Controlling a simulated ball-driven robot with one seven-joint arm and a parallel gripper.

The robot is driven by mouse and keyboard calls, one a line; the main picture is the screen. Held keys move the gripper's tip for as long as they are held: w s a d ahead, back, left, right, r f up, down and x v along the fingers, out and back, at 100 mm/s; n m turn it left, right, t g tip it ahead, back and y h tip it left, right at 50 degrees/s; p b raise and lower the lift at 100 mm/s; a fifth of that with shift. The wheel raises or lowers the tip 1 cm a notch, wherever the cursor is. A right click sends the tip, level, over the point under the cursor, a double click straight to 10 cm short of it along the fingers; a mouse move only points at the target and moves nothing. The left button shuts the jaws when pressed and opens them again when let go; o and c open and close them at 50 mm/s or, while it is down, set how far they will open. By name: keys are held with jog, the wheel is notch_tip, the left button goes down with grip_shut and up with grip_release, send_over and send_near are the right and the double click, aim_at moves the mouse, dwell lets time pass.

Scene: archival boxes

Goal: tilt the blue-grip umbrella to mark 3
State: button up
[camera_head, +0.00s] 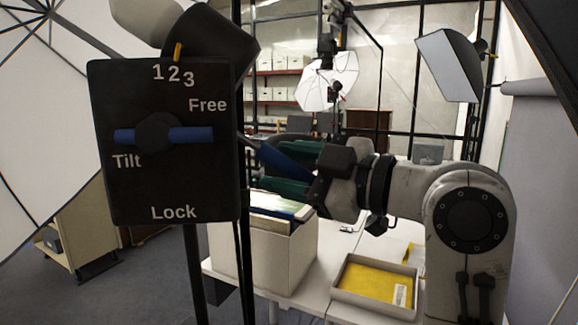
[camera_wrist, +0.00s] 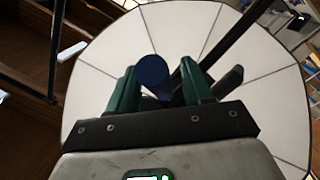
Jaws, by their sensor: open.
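A black panel (camera_head: 140,190) fills the left of the head view, with marks 1, 2, 3 at its top and the words Free, Tilt and Lock. A blue bar knob (camera_head: 190,135) lies level across it. A yellow pointer (camera_head: 177,52) stands just above the 2. A white umbrella (camera_head: 40,110) spreads behind the panel; a white umbrella also fills the wrist view (camera_wrist: 100,65). A blue grip (camera_head: 283,160) slants out right of the panel. My gripper (camera_head: 275,165) is open, its green fingers either side of the grip. The wrist view shows the grip's round end (camera_wrist: 152,72) between them; contact is unclear.
A box of folders (camera_head: 275,260) stands on the white table below my gripper, with a tray (camera_head: 375,310) holding a yellow folder to its right. Dark stand poles rise close beside the panel. Another white umbrella (camera_head: 328,82) and shelves are farther back.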

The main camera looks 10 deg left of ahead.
jog(key=shift+c, duration=0.5)
grip_shut()
jog(key=shift+f, duration=0.1)
jog(key=f+b, duration=0.1)
jog(key=b, duration=0.1)
jog(key=a+f+m+t+y+b, duration=0.1)
jog(key=b, duration=0.1)
jog(key=a+f+m+y+b, duration=0.1)
jog(key=b, duration=0.1)
jog(key=shift+s+f, duration=0.2)
jog(key=shift+s, duration=0.1)
